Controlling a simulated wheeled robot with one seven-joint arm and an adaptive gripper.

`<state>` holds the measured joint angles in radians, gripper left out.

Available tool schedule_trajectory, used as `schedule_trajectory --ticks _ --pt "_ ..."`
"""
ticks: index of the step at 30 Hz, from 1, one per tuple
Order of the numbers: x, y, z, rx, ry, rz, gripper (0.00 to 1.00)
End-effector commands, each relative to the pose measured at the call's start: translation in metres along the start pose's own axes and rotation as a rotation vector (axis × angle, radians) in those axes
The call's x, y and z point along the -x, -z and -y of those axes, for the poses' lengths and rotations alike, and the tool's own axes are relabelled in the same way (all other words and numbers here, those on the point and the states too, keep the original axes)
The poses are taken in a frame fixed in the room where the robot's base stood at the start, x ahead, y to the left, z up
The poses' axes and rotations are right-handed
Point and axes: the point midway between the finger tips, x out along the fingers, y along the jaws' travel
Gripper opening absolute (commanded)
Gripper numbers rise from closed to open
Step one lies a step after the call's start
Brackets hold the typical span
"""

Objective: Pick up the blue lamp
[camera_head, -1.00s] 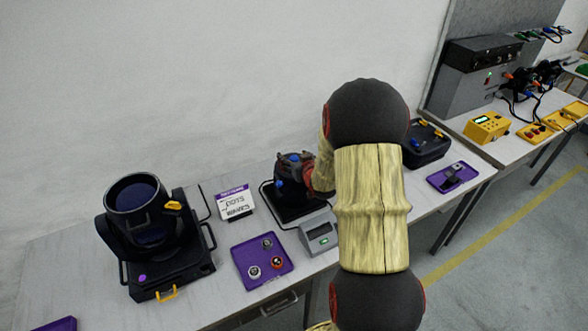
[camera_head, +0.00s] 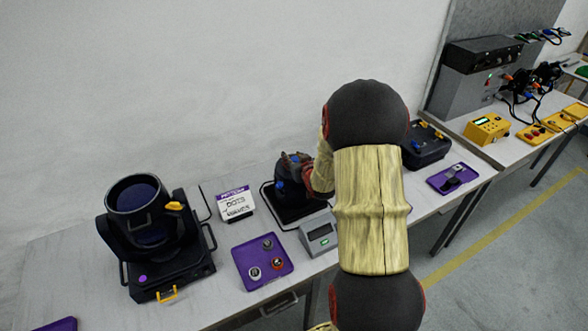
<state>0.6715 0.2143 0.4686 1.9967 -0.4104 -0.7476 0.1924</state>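My gripper (camera_head: 291,165) reaches in from the right over a black fixture (camera_head: 295,212) on the table. Small blue parts (camera_head: 280,186) show just below and beside the gripper. I cannot tell whether they belong to a blue lamp or to the fixture. My arm and gripper hide part of that spot, and whether the fingers are open or shut is too small to tell. A large black stage lamp (camera_head: 112,232) with a dark blue lens (camera_head: 138,195) stands at the left, well apart from my gripper.
A purple tray (camera_head: 247,247) with 3 small round parts lies in front. A small white sign (camera_head: 237,204) and a grey box with a display (camera_head: 318,235) flank the fixture. A black case (camera_head: 428,150) and a purple mat (camera_head: 441,184) lie right of my arm.

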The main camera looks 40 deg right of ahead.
Motion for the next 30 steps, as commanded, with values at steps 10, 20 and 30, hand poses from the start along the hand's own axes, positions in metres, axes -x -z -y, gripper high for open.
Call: schedule_trajectory --ticks 10,20,30 --pt "0.001 -0.007 -0.003 -0.004 -0.006 0.013 0.00" --pt "0.001 -0.008 -0.002 -0.004 -0.004 0.015 0.00" --pt "0.017 0.036 -0.002 -0.001 -0.004 0.006 0.00"
